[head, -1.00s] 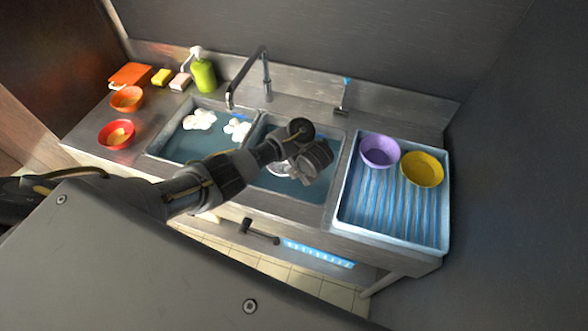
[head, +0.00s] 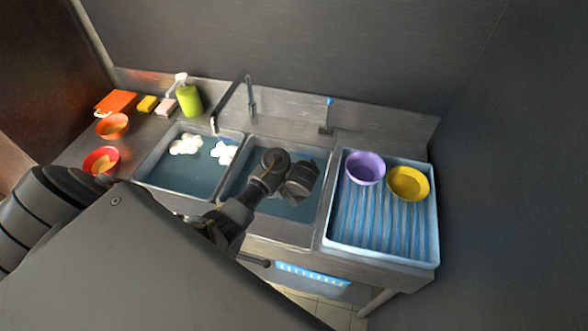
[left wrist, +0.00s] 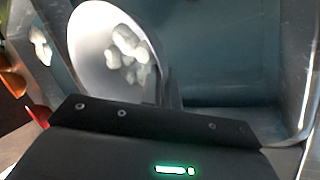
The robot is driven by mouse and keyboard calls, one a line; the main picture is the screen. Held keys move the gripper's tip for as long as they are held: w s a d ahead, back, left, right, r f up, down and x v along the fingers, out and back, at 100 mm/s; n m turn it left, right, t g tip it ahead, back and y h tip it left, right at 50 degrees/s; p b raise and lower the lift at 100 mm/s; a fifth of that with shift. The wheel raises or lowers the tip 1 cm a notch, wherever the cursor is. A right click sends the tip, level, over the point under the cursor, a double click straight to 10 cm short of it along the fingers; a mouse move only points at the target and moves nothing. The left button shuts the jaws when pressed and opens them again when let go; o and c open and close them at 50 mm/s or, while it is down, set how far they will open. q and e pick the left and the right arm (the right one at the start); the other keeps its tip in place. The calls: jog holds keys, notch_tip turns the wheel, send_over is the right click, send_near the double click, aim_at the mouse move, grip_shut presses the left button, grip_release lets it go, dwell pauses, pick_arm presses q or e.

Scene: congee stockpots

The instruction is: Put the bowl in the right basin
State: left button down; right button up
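A white bowl (left wrist: 88,45) with white lumps, perhaps suds, showing inside its outline is tilted in front of my left gripper (left wrist: 163,85) in the left wrist view. The two fingers are close together at the bowl's right rim and appear shut on it. In the head view my left gripper (head: 300,182) is over the right basin (head: 312,208), which holds bluish water. There the wrist hides most of the bowl. I cannot tell whether the bowl touches the water. My right gripper is not in view.
The left basin (head: 185,180) holds water and white foam (head: 186,145). A rack tray (head: 385,235) on the right carries a purple bowl (head: 365,168) and a yellow bowl (head: 408,183). A faucet (head: 250,95) stands behind the basins. A green bottle (head: 190,98) and two orange-red bowls (head: 101,160) are left.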

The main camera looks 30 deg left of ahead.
pick_arm(q)
jog(key=shift+s+a, duration=0.15)
jog(key=shift+a, duration=0.2)
jog(key=shift+f, duration=0.1)
jog(key=shift+f, duration=0.25)
notch_tip(320, 180, down, 4)
jog(key=shift+f+b, duration=0.15)
jog(key=shift+b, duration=0.15)
jog(key=shift+f+b, duration=0.65)
jog(key=shift+f, duration=0.05)
